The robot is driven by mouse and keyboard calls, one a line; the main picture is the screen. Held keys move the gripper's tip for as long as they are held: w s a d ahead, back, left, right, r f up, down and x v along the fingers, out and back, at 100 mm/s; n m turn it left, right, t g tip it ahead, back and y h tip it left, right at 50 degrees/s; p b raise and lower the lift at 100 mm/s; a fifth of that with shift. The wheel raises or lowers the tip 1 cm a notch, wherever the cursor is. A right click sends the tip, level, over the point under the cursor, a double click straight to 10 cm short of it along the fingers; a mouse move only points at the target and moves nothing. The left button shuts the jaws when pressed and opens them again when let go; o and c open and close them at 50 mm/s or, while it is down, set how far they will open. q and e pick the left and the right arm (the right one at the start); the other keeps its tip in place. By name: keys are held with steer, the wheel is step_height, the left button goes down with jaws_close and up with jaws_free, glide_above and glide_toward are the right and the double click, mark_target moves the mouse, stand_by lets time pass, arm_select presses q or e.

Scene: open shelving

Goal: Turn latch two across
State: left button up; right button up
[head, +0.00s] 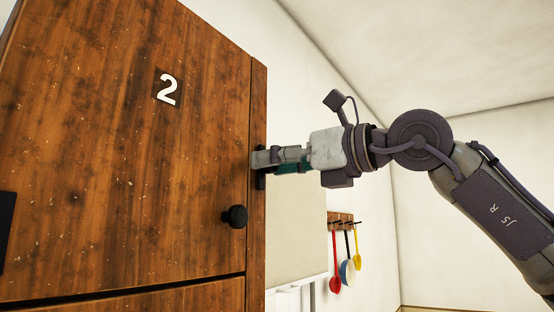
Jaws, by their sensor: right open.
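A wooden door (120,150) with a white number 2 (167,90) fills the left of the head view and looks closed. A dark latch piece (261,181) sits on the narrow wooden strip at the door's right edge, mostly hidden by my right gripper. My right gripper (268,159) comes in from the right, with its fingers at the latch. It is open; whether the fingers touch the latch or stand around it I cannot tell. My left gripper is not in view.
A round black knob (236,216) sticks out of the door just below and left of the fingers. A wooden rack (341,219) with hanging red, white and yellow utensils is on the wall behind. Another wooden panel (180,297) lies below the door.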

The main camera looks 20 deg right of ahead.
jaws_close()
steer(key=m+b, duration=1.1)
steer(key=m, duration=0.7)
steer(key=shift+d+f, duration=0.1)
steer(key=shift+d, duration=0.05)
stand_by(0.3)
stand_by(0.5)
jaws_free()
steer(key=shift+d, duration=0.1)
